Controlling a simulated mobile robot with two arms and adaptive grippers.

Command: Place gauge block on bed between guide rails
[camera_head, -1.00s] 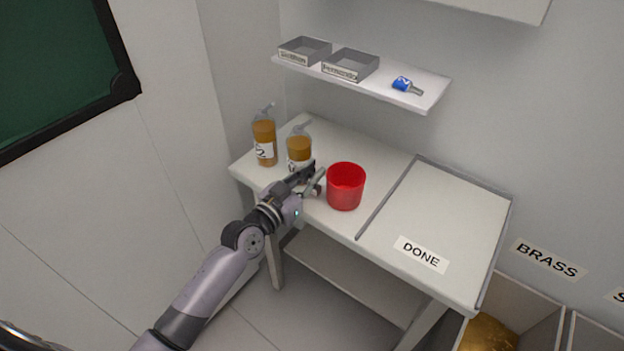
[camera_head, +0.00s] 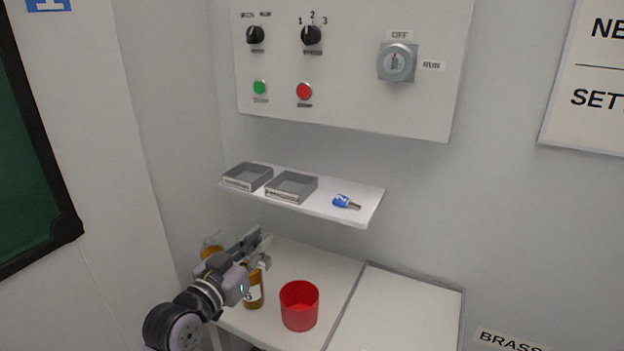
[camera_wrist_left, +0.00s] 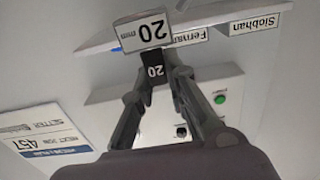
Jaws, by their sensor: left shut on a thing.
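My left gripper (camera_head: 258,244) is raised over the left end of the white table, in front of the amber bottles. In the left wrist view its fingers (camera_wrist_left: 158,72) are shut on the gauge block (camera_wrist_left: 143,31). The block is a light grey piece marked "20 mm", with a black part marked "20" between the fingertips. In the head view the block is too small to tell clearly from the fingers. I cannot make out a bed between guide rails in these views. My right gripper is not in view.
A red cup (camera_head: 299,306) and an amber pump bottle (camera_head: 254,289) stand on the table (camera_head: 330,262). Above is a shelf (camera_head: 330,212) with two grey trays (camera_head: 291,187) and a blue-capped item (camera_head: 345,202). A control panel (camera_head: 350,100) hangs higher up.

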